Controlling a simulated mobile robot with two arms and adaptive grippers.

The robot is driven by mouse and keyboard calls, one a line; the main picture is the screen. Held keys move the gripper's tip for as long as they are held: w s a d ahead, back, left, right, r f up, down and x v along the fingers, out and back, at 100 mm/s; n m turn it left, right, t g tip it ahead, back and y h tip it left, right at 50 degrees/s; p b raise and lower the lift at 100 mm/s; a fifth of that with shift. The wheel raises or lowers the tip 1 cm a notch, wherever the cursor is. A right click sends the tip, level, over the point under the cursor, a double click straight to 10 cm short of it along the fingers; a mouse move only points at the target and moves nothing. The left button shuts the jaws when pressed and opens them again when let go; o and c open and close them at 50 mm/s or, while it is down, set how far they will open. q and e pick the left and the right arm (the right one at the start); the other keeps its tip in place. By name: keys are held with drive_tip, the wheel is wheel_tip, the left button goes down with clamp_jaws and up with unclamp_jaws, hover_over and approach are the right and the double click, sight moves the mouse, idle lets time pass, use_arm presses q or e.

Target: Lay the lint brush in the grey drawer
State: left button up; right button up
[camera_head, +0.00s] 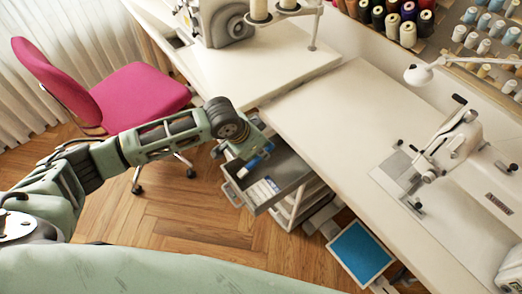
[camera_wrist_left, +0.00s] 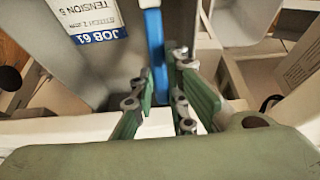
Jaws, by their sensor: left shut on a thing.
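The lint brush (camera_head: 254,164) shows as a blue part at the end of my left gripper (camera_head: 264,150). It is over the open grey drawer (camera_head: 283,166). In the left wrist view, the brush's blue handle (camera_wrist_left: 154,35) runs upward between the fingers of my left gripper (camera_wrist_left: 164,72), which is shut on it. The grey drawer's inside (camera_wrist_left: 118,62) lies behind and below. The far end of the brush is cut off by that view, and I cannot tell whether it touches the drawer floor. My right gripper is not in view.
A white card with a blue "JOB 61" band (camera_wrist_left: 95,18) lies in the drawer. The white table (camera_head: 330,115) edge is close beside the drawer. A pink chair (camera_head: 140,95) stands at the left.

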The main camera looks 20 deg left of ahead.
use_arm(q)
drive_tip(key=shift+f, duration=0.1)
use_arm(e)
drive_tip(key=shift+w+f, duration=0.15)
use_arm(q)
drive_tip(key=o, duration=0.9)
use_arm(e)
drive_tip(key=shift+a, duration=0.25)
use_arm(q)
drive_tip(key=shift+a+r, duration=0.15)
drive_tip(key=shift+r, duration=0.2)
drive_tip(key=v, duration=1.1)
drive_tip(key=shift+s+r, duration=0.1)
drive_tip(key=shift+s, duration=0.1)
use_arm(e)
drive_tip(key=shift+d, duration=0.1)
